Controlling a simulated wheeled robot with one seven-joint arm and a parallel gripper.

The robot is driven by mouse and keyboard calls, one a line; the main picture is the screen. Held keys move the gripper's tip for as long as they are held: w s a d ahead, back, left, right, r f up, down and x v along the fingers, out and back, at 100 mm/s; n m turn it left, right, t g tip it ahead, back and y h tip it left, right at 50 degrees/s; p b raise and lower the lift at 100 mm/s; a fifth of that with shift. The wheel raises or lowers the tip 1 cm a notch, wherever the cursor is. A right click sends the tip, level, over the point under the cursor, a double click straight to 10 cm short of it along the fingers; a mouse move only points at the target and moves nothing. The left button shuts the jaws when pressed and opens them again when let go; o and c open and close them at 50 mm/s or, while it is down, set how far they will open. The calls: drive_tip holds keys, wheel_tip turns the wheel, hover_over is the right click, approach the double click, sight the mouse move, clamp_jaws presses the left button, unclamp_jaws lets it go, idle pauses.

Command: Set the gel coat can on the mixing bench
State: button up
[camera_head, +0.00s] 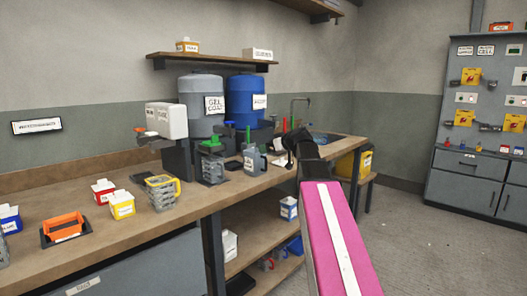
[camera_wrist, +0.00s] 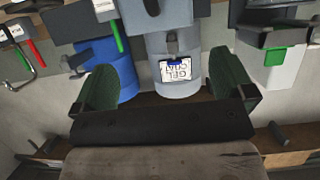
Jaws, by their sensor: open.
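A large grey drum (camera_head: 202,88) lettered GEL COAT stands at the back of the wooden bench (camera_head: 95,195). It shows upside down in the wrist view (camera_wrist: 174,82). A smaller grey can (camera_head: 254,163) with a pale label stands on the bench in front of the drums; I cannot read its label. I cannot tell which bench section is the mixing bench. My gripper (camera_head: 291,144) is above the bench's right part, right of the small can. In the wrist view its green fingers (camera_wrist: 162,75) are spread and empty, with the lettered drum beyond them.
A blue drum (camera_head: 246,100) stands right of the grey one. A white dispenser (camera_head: 166,120), a yellow-handled caddy (camera_head: 162,190) and an orange-handled tray (camera_head: 66,228) occupy the bench. A wall shelf (camera_head: 212,62) hangs above. The near bench edge has bare wood.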

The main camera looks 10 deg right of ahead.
drive_tip(key=shift+v, duration=1.9)
